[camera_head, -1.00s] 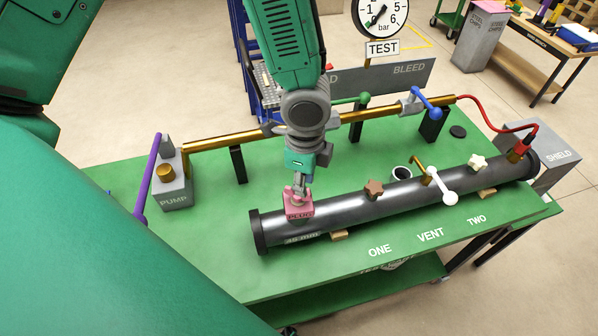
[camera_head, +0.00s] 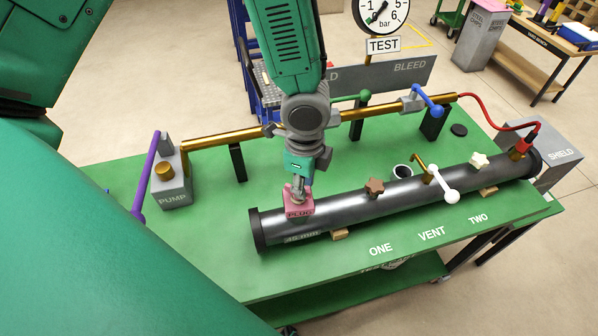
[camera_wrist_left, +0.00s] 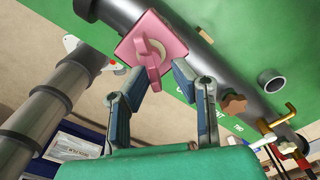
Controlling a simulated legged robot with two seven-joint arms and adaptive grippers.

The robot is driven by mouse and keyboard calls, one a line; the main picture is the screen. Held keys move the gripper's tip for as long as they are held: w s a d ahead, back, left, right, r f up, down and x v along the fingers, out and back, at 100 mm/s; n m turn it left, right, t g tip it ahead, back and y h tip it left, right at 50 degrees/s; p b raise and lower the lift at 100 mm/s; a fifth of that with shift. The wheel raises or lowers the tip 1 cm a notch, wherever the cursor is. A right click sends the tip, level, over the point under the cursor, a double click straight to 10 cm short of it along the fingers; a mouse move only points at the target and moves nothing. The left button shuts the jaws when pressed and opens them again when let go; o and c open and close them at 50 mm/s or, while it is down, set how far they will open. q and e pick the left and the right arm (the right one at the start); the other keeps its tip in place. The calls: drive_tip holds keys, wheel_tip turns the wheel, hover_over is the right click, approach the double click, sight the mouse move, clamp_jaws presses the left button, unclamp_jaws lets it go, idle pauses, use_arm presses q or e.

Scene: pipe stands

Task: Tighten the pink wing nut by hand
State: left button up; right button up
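The pink plug block (camera_head: 298,208), labelled PLUG, sits on the left end of the dark pipe (camera_head: 345,208). In the left wrist view, the pink wing nut (camera_wrist_left: 153,62) stands on the pink block's face. My left gripper (camera_head: 299,186) points down at the block from above, and its tips are partly hidden in the head view. In the left wrist view, its two fingers (camera_wrist_left: 162,74) are apart, one on each side of the wing nut's near wing. I see a gap beside the wing; firm contact cannot be made out. My right gripper is not in view.
The pipe rests on the green table (camera_head: 215,255). Along it stand a brown star knob (camera_head: 375,187), a white vent lever (camera_head: 449,194) and a pale star knob (camera_head: 479,160). A brass line (camera_head: 225,138) runs behind, from the pump (camera_head: 172,190). The gauge (camera_head: 381,13) stands at the back.

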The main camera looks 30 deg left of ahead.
use_arm(q)
drive_tip(key=shift+s+a, duration=0.2)
drive_tip(key=shift+s+a, duration=0.2)
idle(0.3)
